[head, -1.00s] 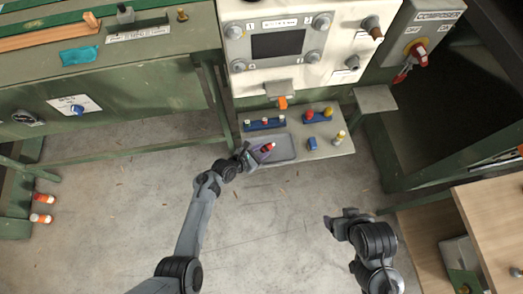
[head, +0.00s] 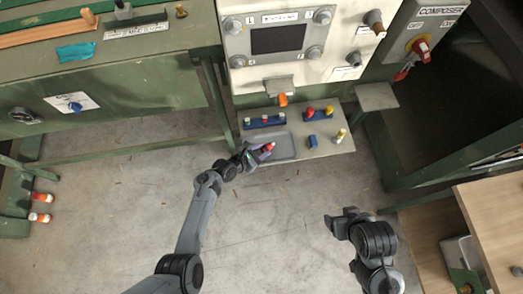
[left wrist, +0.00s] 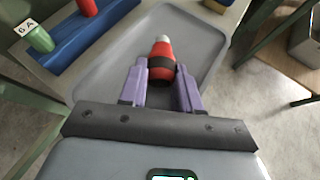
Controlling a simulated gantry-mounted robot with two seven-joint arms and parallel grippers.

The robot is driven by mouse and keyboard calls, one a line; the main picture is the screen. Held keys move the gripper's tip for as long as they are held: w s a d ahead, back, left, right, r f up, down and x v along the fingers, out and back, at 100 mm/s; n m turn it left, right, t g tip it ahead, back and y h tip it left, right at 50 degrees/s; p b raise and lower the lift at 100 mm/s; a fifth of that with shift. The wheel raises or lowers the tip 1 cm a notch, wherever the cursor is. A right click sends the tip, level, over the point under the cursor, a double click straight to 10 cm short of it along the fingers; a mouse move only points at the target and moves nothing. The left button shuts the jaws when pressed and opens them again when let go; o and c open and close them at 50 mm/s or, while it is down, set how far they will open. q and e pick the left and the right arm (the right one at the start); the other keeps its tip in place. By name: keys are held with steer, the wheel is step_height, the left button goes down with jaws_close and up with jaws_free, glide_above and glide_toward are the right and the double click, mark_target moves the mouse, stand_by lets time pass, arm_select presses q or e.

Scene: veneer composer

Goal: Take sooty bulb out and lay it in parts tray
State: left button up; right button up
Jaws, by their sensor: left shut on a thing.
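A red bulb with a dark band and a pale tip (left wrist: 161,62) sits between the purple fingers of my left gripper (left wrist: 161,85), which is shut on it. The grey parts tray (left wrist: 215,38) lies beneath and ahead of it. I cannot tell whether the bulb touches the tray. In the head view my left gripper (head: 256,153) and the red bulb (head: 267,148) are at the left end of the tray (head: 285,147). My right gripper (head: 339,222) hangs over the floor, away from the shelf; its finger gap is not clear.
A blue holder (head: 264,123) with several small coloured parts stands behind the tray. Another blue holder (head: 319,116) with red and yellow tops, a blue block (head: 312,142) and a yellow-and-white piece (head: 341,135) stand right of it. The white control panel (head: 280,40) rises behind.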

arm_select(q)
steer(key=o, duration=1.1)
steer(key=shift+o, duration=0.2)
steer(key=shift+s+a+r+p, duration=0.3)
steer(key=shift+a+r+p, duration=0.05)
steer(key=p+v, duration=0.3)
steer(key=v, duration=0.6)
steer(key=shift+s+a+p, duration=0.2)
steer(key=shift+a+p, duration=0.05)
steer(key=shift+p, duration=0.1)
steer(key=shift+s, duration=0.1)
